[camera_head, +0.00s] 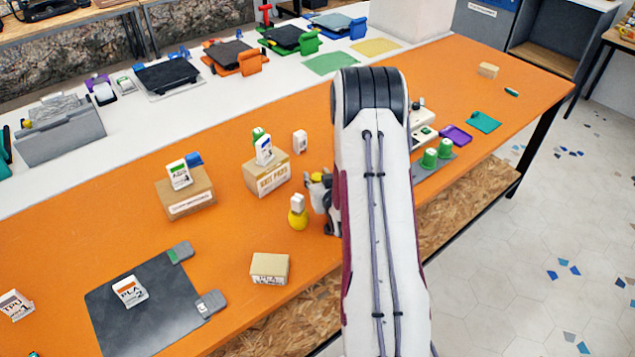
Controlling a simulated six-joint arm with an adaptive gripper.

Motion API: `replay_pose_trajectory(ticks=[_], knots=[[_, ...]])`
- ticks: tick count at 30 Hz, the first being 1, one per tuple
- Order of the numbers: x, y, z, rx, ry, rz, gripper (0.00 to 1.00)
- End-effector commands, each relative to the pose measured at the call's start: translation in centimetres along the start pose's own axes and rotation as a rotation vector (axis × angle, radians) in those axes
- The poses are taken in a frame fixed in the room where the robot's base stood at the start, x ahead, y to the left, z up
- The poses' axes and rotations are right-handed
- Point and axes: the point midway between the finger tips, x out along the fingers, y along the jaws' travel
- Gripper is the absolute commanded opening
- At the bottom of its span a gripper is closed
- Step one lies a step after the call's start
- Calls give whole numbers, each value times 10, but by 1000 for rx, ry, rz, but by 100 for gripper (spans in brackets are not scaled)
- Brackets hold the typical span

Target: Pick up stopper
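No object in view is clearly labelled as the stopper. One possible candidate is a round yellow piece (297,220) with a white block on top, standing on the orange table (225,250). My gripper (324,192) is just to the right of that piece and looks apart from it. My arm covers most of the gripper. A small yellow patch shows at the gripper's upper end, and I cannot tell whether it is a held thing or part of the gripper. The fingers are too small and hidden to read.
Cardboard boxes (267,173) with small cartons on them stand left of the gripper. A small box (269,268) lies nearer. A dark mat (140,310) is at the lower left. Green cups (430,158) stand right of my arm. The table's front edge is close by.

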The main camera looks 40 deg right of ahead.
Motion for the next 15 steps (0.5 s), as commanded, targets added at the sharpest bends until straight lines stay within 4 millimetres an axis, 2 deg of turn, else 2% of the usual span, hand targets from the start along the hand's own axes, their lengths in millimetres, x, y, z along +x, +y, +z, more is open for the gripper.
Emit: replay_pose_trajectory(ticks=[1,3,15], knots=[[0,0,0,0,0,0,14],[0,0,0,0,0,0,1],[0,0,-1,0,1,0,0]])
